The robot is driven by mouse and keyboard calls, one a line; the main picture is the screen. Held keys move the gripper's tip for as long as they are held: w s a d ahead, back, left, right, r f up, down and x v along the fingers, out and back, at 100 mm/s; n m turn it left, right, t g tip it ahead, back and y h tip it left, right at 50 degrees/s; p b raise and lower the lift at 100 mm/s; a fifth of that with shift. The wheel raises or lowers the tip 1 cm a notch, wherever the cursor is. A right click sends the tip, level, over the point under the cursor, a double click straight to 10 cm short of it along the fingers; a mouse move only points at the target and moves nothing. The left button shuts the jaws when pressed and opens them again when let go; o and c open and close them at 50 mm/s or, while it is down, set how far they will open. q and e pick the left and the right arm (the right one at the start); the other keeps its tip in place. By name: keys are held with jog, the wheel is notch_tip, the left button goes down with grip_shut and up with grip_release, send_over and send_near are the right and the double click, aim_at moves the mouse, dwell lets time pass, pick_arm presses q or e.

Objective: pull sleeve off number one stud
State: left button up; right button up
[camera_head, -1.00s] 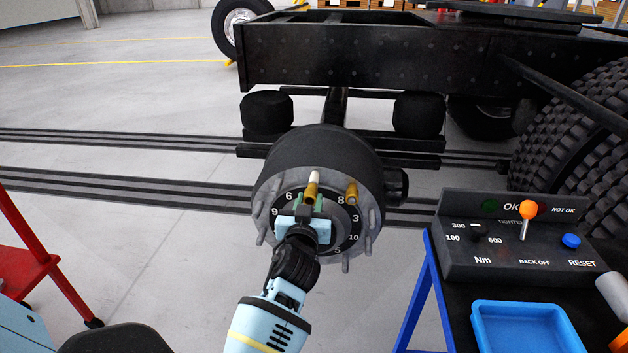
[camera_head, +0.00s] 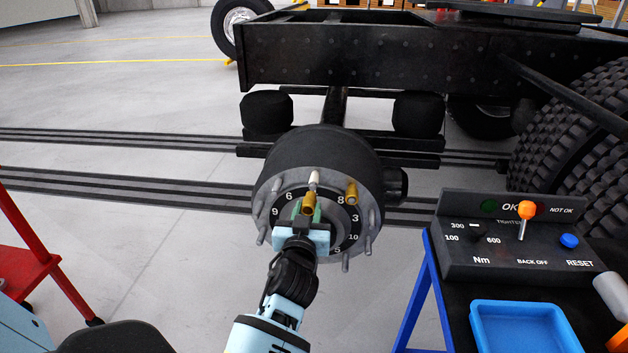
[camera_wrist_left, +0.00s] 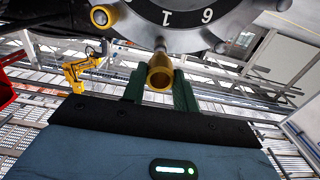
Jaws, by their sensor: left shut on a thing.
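The hub (camera_head: 318,160) carries a numbered ring with studs around its face. My left gripper (camera_head: 305,215) is shut on a brass sleeve (camera_head: 308,203) in front of the top stud (camera_head: 314,181). In the left wrist view the green fingers (camera_wrist_left: 160,88) hold the sleeve (camera_wrist_left: 160,72) from both sides, below the digit 1, with the stud (camera_wrist_left: 160,46) behind it. I cannot tell whether the stud's tip is still inside the sleeve. A second brass sleeve (camera_head: 351,193) sits on a stud to the right, also in the left wrist view (camera_wrist_left: 102,17). My right gripper is out of view.
A control box (camera_head: 520,245) with an orange lever and blue button stands on a table at the right, behind a blue tray (camera_head: 525,340). A red stand (camera_head: 45,265) is at the left. Large tyres (camera_head: 580,130) are at the right. Floor left of the hub is clear.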

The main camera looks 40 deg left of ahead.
pick_arm(q)
jog(key=shift+v, duration=1.5)
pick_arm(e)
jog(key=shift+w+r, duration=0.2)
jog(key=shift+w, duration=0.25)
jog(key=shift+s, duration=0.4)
